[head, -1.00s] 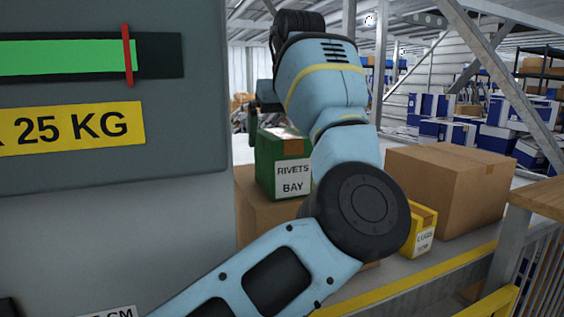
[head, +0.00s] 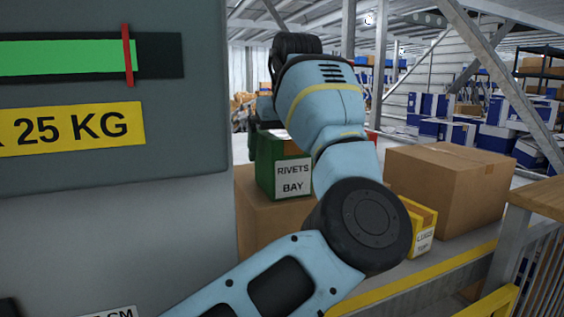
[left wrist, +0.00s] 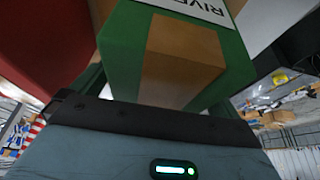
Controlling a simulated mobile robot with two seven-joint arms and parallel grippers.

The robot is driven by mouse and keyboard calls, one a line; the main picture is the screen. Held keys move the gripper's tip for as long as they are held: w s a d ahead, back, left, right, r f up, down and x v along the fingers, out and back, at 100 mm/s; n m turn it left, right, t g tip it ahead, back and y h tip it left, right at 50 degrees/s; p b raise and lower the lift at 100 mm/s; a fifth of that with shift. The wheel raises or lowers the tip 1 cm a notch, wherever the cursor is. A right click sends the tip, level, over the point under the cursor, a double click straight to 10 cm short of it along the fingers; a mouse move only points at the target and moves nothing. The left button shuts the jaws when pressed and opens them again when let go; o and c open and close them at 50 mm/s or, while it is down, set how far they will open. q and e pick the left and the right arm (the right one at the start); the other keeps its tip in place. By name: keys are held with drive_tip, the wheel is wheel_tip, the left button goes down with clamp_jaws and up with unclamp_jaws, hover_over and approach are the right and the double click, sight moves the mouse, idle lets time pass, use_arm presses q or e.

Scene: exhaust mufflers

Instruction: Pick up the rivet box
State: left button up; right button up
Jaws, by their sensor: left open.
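The rivet box (head: 280,178) is green with a white label reading "RIVETS BAY". In the head view it sits on a brown carton, its right side hidden by my left arm. My left gripper (head: 262,122) is mostly hidden behind that arm, at the top of the box. In the left wrist view the rivet box (left wrist: 215,65) is very close, with a brown tape strip down its face and part of its label at the top. My left gripper (left wrist: 155,100) is open, its dark fingers partly visible beside the box. Contact cannot be told. My right gripper is not in view.
The brown carton (head: 262,222) is under the rivet box. A yellow box (head: 421,230) and a large carton (head: 450,190) stand to the right on the yellow-edged bench (head: 395,290). A grey panel (head: 120,220) fills the left. A red surface (left wrist: 40,50) is close in the left wrist view.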

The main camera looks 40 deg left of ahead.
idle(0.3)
use_arm(q)
drive_tip(key=c, duration=1.5)
drive_tip(key=shift+o, duration=0.2)
drive_tip(key=shift+r, duration=0.1)
